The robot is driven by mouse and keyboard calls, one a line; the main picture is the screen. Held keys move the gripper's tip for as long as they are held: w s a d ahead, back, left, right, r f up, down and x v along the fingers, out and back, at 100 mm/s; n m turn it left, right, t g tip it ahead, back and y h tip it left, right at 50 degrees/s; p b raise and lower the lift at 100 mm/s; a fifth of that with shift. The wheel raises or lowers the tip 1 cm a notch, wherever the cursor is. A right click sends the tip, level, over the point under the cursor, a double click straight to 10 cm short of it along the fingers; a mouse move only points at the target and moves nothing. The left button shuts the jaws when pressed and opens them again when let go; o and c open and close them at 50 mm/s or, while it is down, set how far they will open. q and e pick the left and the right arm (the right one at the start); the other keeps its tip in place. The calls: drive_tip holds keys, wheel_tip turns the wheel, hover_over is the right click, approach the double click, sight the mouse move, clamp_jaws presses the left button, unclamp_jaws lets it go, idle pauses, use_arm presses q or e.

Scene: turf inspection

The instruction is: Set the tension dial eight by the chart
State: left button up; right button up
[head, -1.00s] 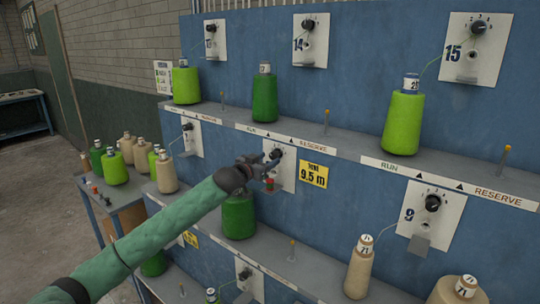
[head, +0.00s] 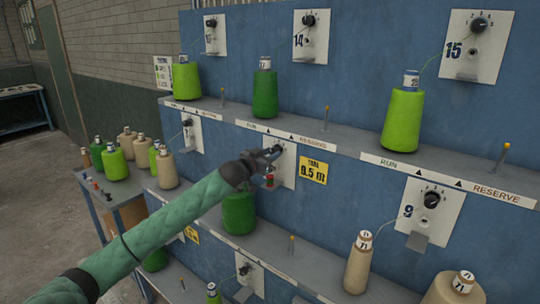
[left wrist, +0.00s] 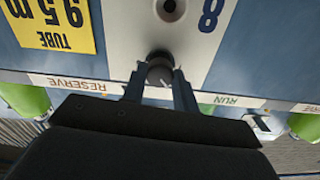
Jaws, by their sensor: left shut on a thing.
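Dial eight is a dark round knob (left wrist: 160,70) on a white plate marked 8 (left wrist: 198,40); the plate also shows in the head view (head: 287,170). My left gripper (head: 275,152) is at the upper part of that plate. In the left wrist view, which is upside down, its two fingers (left wrist: 159,82) are shut on the knob from both sides. The knob's scale is mostly hidden. A small printed sheet (head: 163,74), perhaps the chart, hangs at the panel's left edge; I cannot read it. My right gripper is out of view.
A yellow tube tag reading 9.5 m (head: 313,170) is right of the plate. A green cone (head: 239,214) stands below my gripper. Shelf edge (head: 300,138) runs just above. Other dials, cones and posts line the blue panel. A side table (head: 118,200) holds several cones.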

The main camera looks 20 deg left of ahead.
use_arm(q)
drive_tip(key=shift+m, duration=1.1)
drive_tip(key=m, duration=0.3)
drive_tip(key=shift+m, duration=1.2)
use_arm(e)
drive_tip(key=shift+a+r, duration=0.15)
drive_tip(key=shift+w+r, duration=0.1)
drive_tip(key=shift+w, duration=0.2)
use_arm(q)
drive_tip(key=o, duration=1)
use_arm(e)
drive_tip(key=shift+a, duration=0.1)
